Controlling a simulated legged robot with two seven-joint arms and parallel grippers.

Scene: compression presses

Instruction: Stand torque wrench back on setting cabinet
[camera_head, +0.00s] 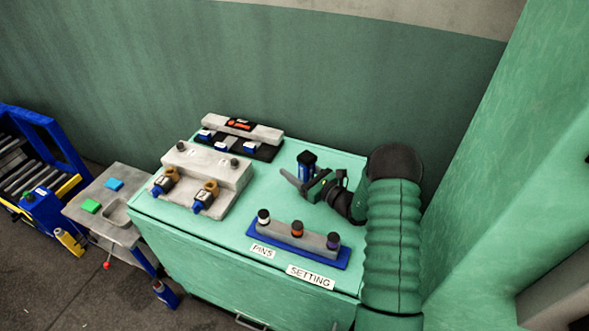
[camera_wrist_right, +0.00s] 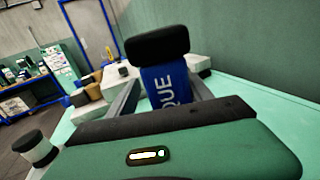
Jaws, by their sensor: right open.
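The torque wrench (camera_head: 306,160) is a blue block with a black top, standing upright on the green setting cabinet (camera_head: 185,228) toward the back. In the right wrist view the wrench (camera_wrist_right: 165,84) shows white letters "QUE" and its black cap. My right gripper (camera_head: 303,184) is open at the wrench, low over the cabinet top. In the wrist view its grey fingers stand on either side of the blue body, with a gap showing. The wrench's lower end is hidden behind my gripper. My left gripper is not in view.
A blue-based pin rack (camera_head: 285,248) with several capped pins stands at the front, near the PINS (camera_head: 262,251) and SETTING (camera_head: 311,277) labels. A grey block fixture (camera_head: 215,168) stands left, and a black tray (camera_head: 265,151) behind it. A grey side table (camera_head: 118,181) stands left of the cabinet.

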